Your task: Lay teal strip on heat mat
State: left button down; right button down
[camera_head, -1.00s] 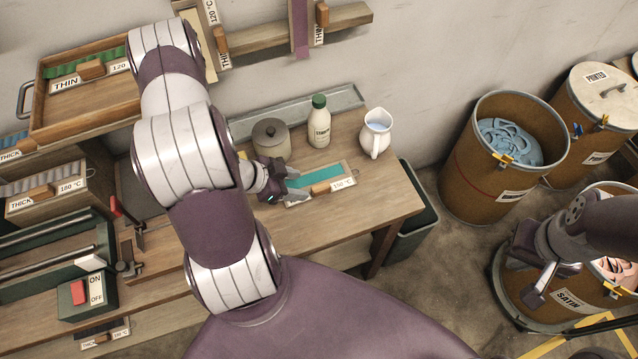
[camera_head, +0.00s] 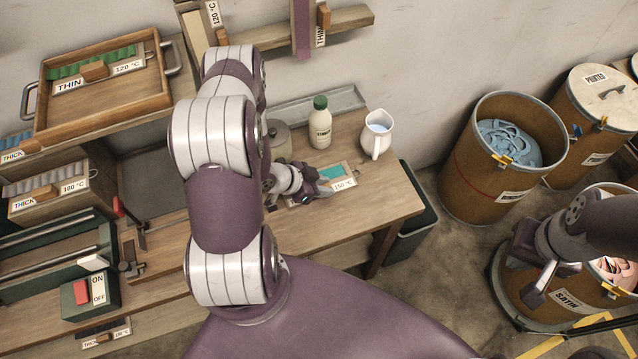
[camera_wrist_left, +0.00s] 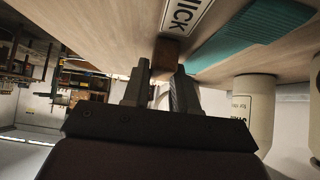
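The teal strip (camera_head: 334,173) lies on a pale tray on the workbench, beside a white label (camera_head: 344,185) reading 150 °C. In the left wrist view the teal strip (camera_wrist_left: 250,38) lies next to a label reading THICK and a small wooden block (camera_wrist_left: 166,52). My left gripper (camera_head: 316,186) is over the tray, hiding part of the strip and the block. In its wrist view my left gripper (camera_wrist_left: 160,72) has its fingers apart, with the block just beyond the tips. My right gripper (camera_head: 538,285) is over a drum at right; its opening is unclear. I cannot identify the heat mat.
A green-capped bottle (camera_head: 320,124), a white pitcher (camera_head: 377,134) and a partly hidden grey pot (camera_head: 279,140) stand behind the tray. A green box with a red ON/OFF switch (camera_head: 82,292) is at left. The bench (camera_head: 392,198) is clear to the tray's right.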

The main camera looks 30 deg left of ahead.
pick_arm(q)
notch_tip(320, 180, up, 10)
dwell(0.6)
